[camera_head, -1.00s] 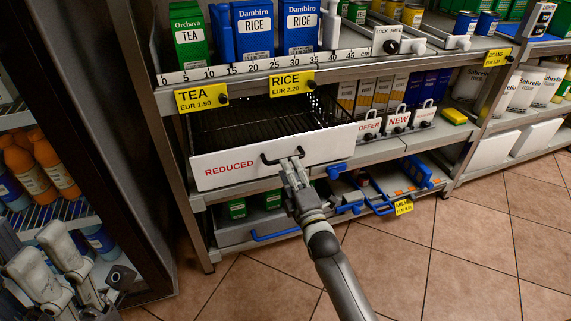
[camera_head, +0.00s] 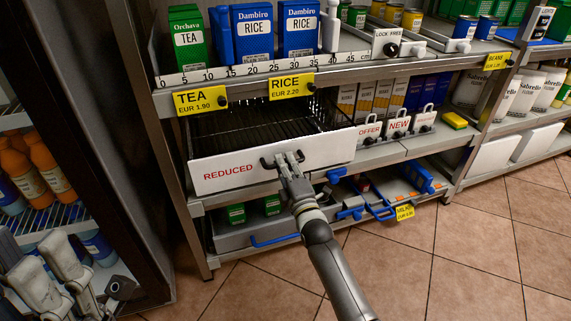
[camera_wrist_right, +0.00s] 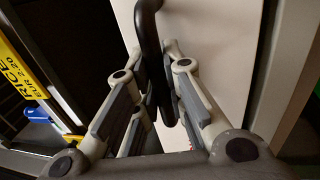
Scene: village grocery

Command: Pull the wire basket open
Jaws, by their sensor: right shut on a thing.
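The wire basket (camera_head: 325,113) is black mesh and sits on the middle shelf. Its white front panel (camera_head: 228,176) reads "REDUCED", and a dark bar handle (camera_head: 266,163) stands out from it. The visible inside of the basket looks empty; its back is hidden under the shelf above. My right gripper (camera_head: 288,159) is at the panel, shut on the handle. In the right wrist view the dark handle (camera_wrist_right: 149,30) runs down between my fingers. My left gripper (camera_head: 52,272) is at the lower left, away from the basket, its fingers apart and empty.
Tea and rice packs (camera_head: 255,33) stand on the shelf above, with yellow price tags (camera_head: 292,86) over the basket. Boxes and small sign clips (camera_head: 397,124) are to its right. A lower drawer with a blue handle (camera_head: 273,240) lies below. The tiled floor (camera_head: 460,250) in front is clear.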

